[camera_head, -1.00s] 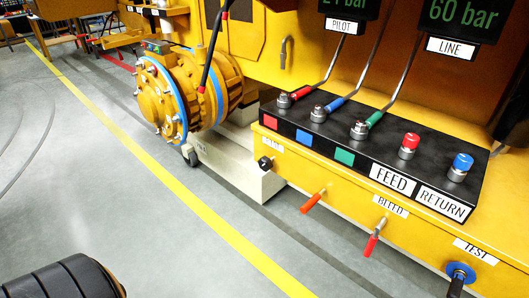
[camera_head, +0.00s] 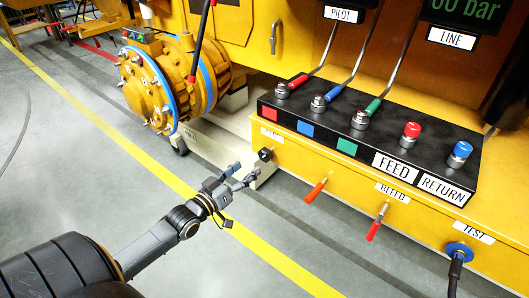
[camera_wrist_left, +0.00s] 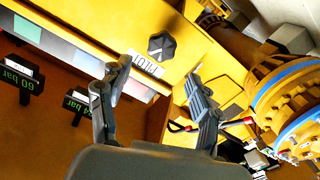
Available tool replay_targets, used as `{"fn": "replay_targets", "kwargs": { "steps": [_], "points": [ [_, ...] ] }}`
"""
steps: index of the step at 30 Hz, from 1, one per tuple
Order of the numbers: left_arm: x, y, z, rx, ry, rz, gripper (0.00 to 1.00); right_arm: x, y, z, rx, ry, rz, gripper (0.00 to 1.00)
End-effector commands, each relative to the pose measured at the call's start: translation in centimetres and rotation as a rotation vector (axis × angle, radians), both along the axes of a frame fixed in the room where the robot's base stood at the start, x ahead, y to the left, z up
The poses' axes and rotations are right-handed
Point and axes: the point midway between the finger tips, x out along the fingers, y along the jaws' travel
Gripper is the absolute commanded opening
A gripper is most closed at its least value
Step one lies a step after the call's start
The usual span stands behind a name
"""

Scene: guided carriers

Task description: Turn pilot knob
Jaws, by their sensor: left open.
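The pilot knob (camera_head: 265,154) is a small black knob with a pale mark, on the front of the yellow panel below the left end of the black manifold. In the left wrist view the knob (camera_wrist_left: 161,46) shows as a dark faceted disc beside a white PILOT label (camera_wrist_left: 148,65). My left gripper (camera_head: 244,173) is open and empty, its fingers pointing at the panel from just left of and below the knob. In the left wrist view, the knob lies beyond the gap between my fingertips (camera_wrist_left: 158,72), apart from both. My right gripper is in no view.
A red-handled lever (camera_head: 315,191), a second red BLEED lever (camera_head: 377,222) and a blue TEST port (camera_head: 458,252) stick out of the panel to the right. A large yellow flange (camera_head: 150,90) stands left of the knob. The grey floor in front is clear.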

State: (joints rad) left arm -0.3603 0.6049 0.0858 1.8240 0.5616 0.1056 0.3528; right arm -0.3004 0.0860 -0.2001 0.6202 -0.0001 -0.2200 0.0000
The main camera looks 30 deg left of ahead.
Motion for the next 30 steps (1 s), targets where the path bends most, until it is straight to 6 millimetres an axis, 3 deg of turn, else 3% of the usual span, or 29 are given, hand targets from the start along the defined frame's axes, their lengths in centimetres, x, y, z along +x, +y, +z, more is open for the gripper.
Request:
{"fn": "replay_targets", "kwargs": {
  "steps": [9, 15, 29, 30],
  "points": [
    [5.9, -0.4, 0.1, 0.002, -0.001, 0.0, 0.64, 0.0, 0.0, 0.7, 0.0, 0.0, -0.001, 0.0],
    [8.5, -0.7, 0.1, 0.001, 0.0, 0.0, 0.64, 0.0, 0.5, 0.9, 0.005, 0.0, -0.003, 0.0],
    [9.7, -0.8, -0.1, 0.002, 0.002, 0.0, 0.64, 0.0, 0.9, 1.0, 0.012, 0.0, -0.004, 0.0],
    [9.7, -0.8, -0.1, 0.002, 0.002, 0.0, 0.6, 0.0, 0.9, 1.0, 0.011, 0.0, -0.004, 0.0]
  ]
}}
